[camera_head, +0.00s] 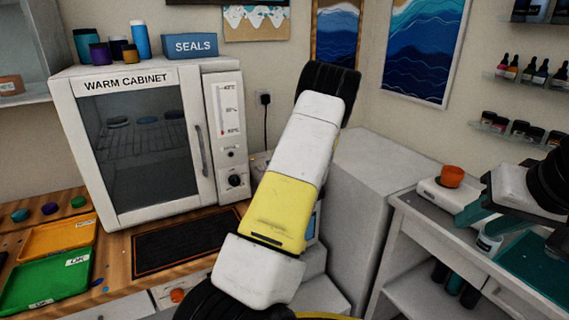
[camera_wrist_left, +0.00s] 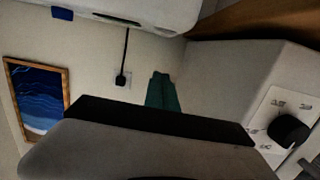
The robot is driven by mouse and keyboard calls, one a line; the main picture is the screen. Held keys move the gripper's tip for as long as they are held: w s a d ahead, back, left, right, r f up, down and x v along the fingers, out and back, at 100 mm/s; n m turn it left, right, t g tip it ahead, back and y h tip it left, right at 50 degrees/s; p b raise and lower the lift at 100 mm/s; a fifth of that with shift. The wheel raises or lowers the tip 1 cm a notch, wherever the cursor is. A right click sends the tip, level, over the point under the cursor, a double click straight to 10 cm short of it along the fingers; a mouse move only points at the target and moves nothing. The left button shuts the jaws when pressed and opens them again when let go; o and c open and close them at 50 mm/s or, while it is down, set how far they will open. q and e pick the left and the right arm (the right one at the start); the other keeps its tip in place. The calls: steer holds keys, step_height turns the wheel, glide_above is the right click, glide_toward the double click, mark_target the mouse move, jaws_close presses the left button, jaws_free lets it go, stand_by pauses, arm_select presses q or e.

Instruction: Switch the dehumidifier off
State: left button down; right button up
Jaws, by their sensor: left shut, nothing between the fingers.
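A pale box (camera_head: 313,262), apparently the dehumidifier, stands right of the warm cabinet, mostly hidden behind my left arm in the head view. In the left wrist view, a grey body (camera_wrist_left: 235,75) carries a white panel (camera_wrist_left: 265,118) with dark symbols and a black knob (camera_wrist_left: 289,131). The knob's setting is unclear. My left gripper (camera_wrist_left: 162,92) shows teal fingers, shut and empty, apart from the knob and left of it in that view. In the head view it is hidden behind the arm. My right gripper (camera_head: 510,230) looks open above the cart at right.
The warm cabinet (camera_head: 135,140) stands left of my left arm. A dark mat (camera_head: 185,240) and trays (camera_head: 50,270) lie on the wooden bench. A grey block (camera_head: 360,200) stands right of the arm. A cart (camera_head: 410,215) carries a scale (camera_head: 447,195) with an orange cup.

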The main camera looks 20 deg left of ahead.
arm_select(q)
steer(key=shift+a, duration=0.1)
glide_above(261, 170)
steer(key=shift+f, duration=0.8)
step_height(261, 170, down, 3)
steer(key=shift+w+r, duration=0.1)
steer(key=shift+r, duration=0.1)
steer(key=shift+f, duration=0.55)
